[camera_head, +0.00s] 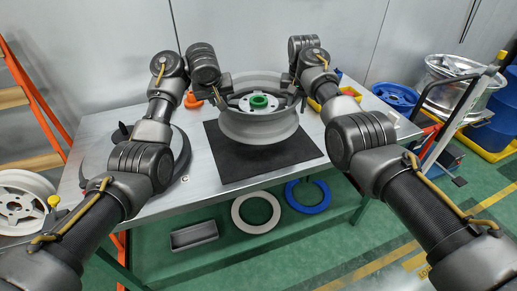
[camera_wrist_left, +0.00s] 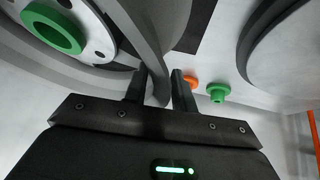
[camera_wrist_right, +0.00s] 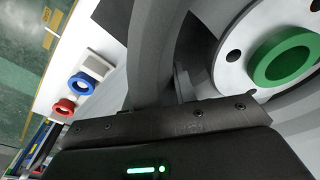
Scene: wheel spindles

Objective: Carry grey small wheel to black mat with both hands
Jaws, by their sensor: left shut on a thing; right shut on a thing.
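The grey small wheel (camera_head: 258,124) with a green hub ring (camera_head: 259,101) is held between my two grippers, above the black mat (camera_head: 232,163) on the table. My left gripper (camera_head: 222,92) is shut on the wheel's left rim; in the left wrist view its fingers (camera_wrist_left: 160,90) pinch the rim edge. My right gripper (camera_head: 298,92) is shut on the right rim; its fingers (camera_wrist_right: 165,88) show at the rim in the right wrist view. The wheel looks roughly level. The far part of the mat is hidden behind it. Whether the wheel touches the mat is hard to tell.
A dark ring-shaped part (camera_head: 178,167) lies on the table (camera_head: 205,190) at the left, behind my left arm. An orange part (camera_head: 192,101) and a yellow bin (camera_head: 318,103) stand farther back. White (camera_head: 256,212) and blue (camera_head: 308,196) rings lie on the lower shelf.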

